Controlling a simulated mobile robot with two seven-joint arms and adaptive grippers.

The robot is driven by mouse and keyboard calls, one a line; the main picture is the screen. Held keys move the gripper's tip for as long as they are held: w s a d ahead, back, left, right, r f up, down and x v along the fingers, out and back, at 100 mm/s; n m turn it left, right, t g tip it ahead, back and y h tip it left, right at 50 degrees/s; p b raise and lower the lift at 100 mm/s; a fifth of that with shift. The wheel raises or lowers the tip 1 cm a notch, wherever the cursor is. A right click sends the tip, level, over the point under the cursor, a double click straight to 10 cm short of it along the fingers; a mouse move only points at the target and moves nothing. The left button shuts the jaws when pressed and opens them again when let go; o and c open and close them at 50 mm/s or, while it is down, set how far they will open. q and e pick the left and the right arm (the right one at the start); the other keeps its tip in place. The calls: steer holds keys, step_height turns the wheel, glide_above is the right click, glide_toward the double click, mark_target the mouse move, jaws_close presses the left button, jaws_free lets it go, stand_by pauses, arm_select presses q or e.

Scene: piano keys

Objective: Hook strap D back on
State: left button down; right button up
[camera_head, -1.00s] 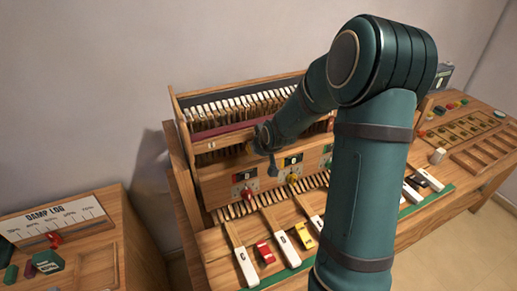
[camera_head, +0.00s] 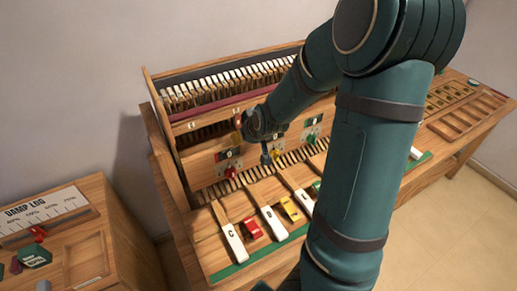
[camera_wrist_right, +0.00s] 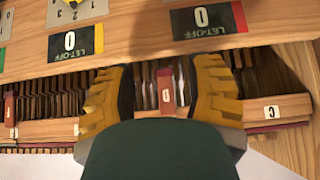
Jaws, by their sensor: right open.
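In the right wrist view my right gripper (camera_wrist_right: 162,84) has its two yellow fingers apart, over the piano action. A small red strap tag with a white label, apparently D (camera_wrist_right: 166,92), stands between the fingers, with no clear contact. A pale tag marked C (camera_wrist_right: 270,112) is to the right of the fingers. In the head view the right gripper (camera_head: 240,128) reaches into the opening of the wooden piano model (camera_head: 205,172), mostly hidden by my own arm. The strap's free end and its hook point cannot be made out.
Let-off panels with knobs, including a red knob (camera_head: 230,172), line the front board close below the gripper. Key C (camera_head: 231,238) and key D (camera_head: 273,223) lie in front, with a red block (camera_head: 252,228) between them. A damp log board (camera_head: 45,214) stands at left.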

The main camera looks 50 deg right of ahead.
steer(key=s+a, duration=0.2)
steer(key=s, duration=0.4)
steer(key=shift+s, duration=0.3)
steer(key=shift+f, duration=0.1)
stand_by(0.7)
